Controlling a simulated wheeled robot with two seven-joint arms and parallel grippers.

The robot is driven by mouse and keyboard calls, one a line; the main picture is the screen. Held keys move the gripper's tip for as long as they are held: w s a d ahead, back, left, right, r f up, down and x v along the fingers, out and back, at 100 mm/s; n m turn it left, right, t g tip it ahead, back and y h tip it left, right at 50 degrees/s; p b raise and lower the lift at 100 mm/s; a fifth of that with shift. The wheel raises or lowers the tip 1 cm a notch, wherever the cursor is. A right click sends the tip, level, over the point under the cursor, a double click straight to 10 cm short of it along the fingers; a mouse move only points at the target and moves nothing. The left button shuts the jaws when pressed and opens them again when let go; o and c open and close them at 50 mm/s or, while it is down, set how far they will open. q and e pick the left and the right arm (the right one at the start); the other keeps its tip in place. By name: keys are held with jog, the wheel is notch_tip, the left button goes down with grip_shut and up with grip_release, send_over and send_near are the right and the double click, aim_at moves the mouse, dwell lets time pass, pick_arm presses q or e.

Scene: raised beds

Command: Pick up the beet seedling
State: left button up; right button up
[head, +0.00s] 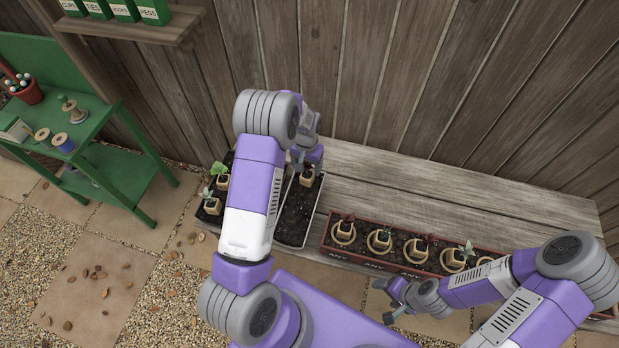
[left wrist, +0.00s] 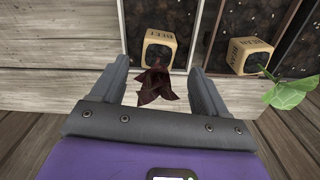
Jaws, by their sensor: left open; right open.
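The beet seedling is a small tan pot marked BEET (left wrist: 160,48) with dark red leaves. In the left wrist view my left gripper (left wrist: 158,82) is open. Its two fingers stand on either side of the dark red leaves, with the pot just beyond the fingertips. I cannot tell whether a finger touches it. My right gripper (head: 388,300) is open and empty, near the front of the long reddish planter (head: 345,257).
A tan pot with green leaves (left wrist: 248,56) stands beside the beet in the left wrist view. Several potted seedlings stand in the reddish planter. The wooden bench (head: 400,195) is bare behind it. A plank wall rises behind; a green shelf (head: 110,165) stands left.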

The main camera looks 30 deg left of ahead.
aim_at(307, 174)
pick_arm(q)
jog(key=shift+s+f, duration=0.15)
jog(key=shift+f, duration=0.35)
notch_tip(307, 174, down, 5)
jog(key=shift+d+f, duration=0.15)
jog(key=shift+f, duration=0.05)
jog(key=c, duration=1.1)
